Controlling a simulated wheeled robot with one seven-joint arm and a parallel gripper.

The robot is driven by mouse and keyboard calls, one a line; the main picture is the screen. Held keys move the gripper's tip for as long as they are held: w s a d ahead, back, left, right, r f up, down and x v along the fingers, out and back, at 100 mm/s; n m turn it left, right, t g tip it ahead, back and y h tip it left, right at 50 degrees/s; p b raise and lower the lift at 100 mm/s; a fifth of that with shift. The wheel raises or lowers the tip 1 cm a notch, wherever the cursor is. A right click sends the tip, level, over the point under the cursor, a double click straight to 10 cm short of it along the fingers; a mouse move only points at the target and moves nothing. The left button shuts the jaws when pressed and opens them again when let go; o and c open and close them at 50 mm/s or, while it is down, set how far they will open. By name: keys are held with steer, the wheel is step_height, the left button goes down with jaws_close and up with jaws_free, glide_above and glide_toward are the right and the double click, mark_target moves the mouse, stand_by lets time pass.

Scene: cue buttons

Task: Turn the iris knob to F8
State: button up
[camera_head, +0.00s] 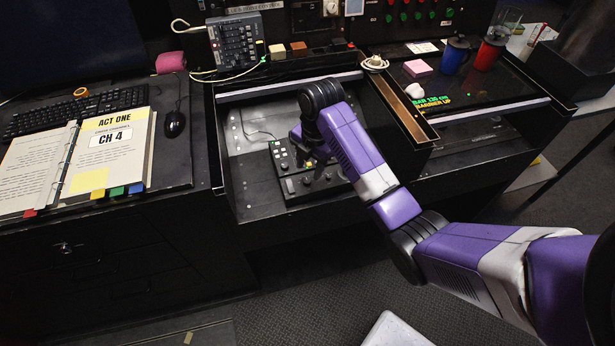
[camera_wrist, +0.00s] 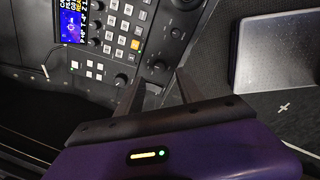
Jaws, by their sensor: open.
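A black control panel (camera_head: 290,188) with small buttons and knobs lies in the recessed desk bay. In the wrist view, the panel shows a lit colour screen (camera_wrist: 72,20), rows of pale and orange buttons and several black knobs. My gripper (camera_wrist: 157,84) is open, its dark fingers apart over the panel's lower edge. A black knob (camera_wrist: 158,68) is just beyond the gap between the fingertips; I cannot tell whether they touch it. Another knob (camera_wrist: 120,80) is beside the left finger. No label or F8 mark is readable, so I cannot tell which is the iris knob.
An open binder (camera_head: 118,150), keyboard and mouse (camera_head: 174,124) lie on the left desk. A wooden-edged divider (camera_head: 400,106) borders the bay on the right. Blue (camera_head: 455,56) and red (camera_head: 489,52) cups stand at the back right.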

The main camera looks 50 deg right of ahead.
mark_target(307, 181)
steer(key=f, duration=0.6)
steer(key=shift+w, duration=0.3)
jaws_close()
